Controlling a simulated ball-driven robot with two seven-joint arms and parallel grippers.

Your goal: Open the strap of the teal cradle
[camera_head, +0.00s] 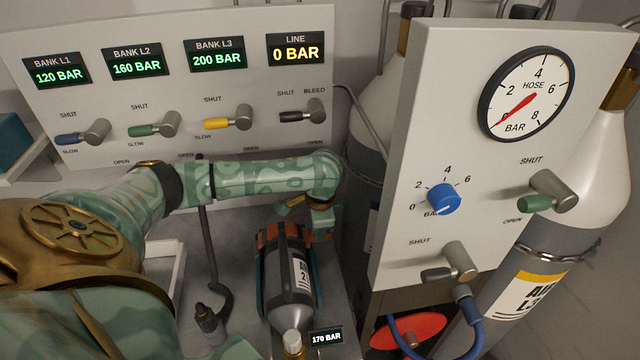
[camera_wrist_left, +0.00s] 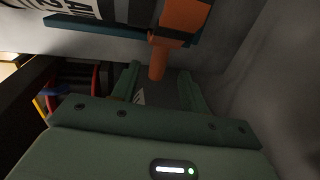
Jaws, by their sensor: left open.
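The teal cradle (camera_head: 317,281) stands on the bench in the head view and holds a grey cylinder (camera_head: 288,299) with a white label. In the left wrist view the cradle shows as a teal edge (camera_wrist_left: 92,27). An orange strap (camera_head: 269,238) crosses the upper part of the cylinder. In the left wrist view the strap's orange tab (camera_wrist_left: 158,60) hangs down from the band. My left gripper (camera_head: 308,213) is just above and right of the strap in the head view. In the left wrist view its open fingers lie either side of the tab's end; I cannot tell whether they touch it. My right gripper is out of view.
A valve panel (camera_head: 240,100) runs behind the arm. A large gauge panel (camera_head: 425,130) stands close on the right, with large cylinders (camera_head: 590,170) behind it. A dark hooked hose (camera_head: 209,260) and a 170 BAR display (camera_head: 326,338) are near the cradle.

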